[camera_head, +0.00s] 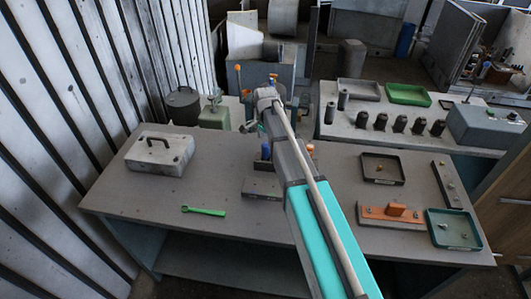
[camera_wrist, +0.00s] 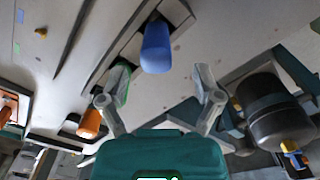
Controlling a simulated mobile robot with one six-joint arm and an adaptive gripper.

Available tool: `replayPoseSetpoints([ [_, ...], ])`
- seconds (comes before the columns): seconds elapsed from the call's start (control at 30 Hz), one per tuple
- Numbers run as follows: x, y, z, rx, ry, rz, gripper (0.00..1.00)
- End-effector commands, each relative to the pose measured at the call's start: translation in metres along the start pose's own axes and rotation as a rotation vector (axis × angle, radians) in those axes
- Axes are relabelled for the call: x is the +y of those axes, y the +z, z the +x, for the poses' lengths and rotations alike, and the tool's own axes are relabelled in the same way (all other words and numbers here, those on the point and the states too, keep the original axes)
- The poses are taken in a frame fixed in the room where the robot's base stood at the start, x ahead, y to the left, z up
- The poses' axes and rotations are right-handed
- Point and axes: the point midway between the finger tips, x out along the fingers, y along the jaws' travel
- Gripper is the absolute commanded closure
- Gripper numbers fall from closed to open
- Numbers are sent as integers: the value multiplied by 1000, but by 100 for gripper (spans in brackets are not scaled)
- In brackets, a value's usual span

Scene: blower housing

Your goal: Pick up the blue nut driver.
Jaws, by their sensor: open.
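The blue nut driver shows its rounded blue handle (camera_wrist: 156,48) in the wrist view, near the top centre; its lower part is hidden. My gripper (camera_wrist: 162,82) is open and empty, with one finger on each side below the handle in the picture. The handle's end lies near the line between the fingertips, apart from both fingers. In the head view my arm covers much of the holder block (camera_head: 261,188), and a dark blue shape (camera_head: 265,152) shows just left of the arm above it.
An orange-handled tool (camera_head: 310,149) stands close by on the right of my arm; an orange handle (camera_wrist: 90,124) shows in the wrist view. A green wrench (camera_head: 203,211) and grey box (camera_head: 160,154) lie left. Trays (camera_head: 382,180) and an orange fixture (camera_head: 391,218) are right.

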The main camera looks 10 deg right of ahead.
Motion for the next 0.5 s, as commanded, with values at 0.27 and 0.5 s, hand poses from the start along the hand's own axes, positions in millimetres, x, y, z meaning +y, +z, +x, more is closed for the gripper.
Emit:
replayPoseSetpoints([
  [0.27, 1, 1, 13, 0, 0, 0, 17],
  [0.5, 4, 2, 32, 0, 0, 0, 17],
])
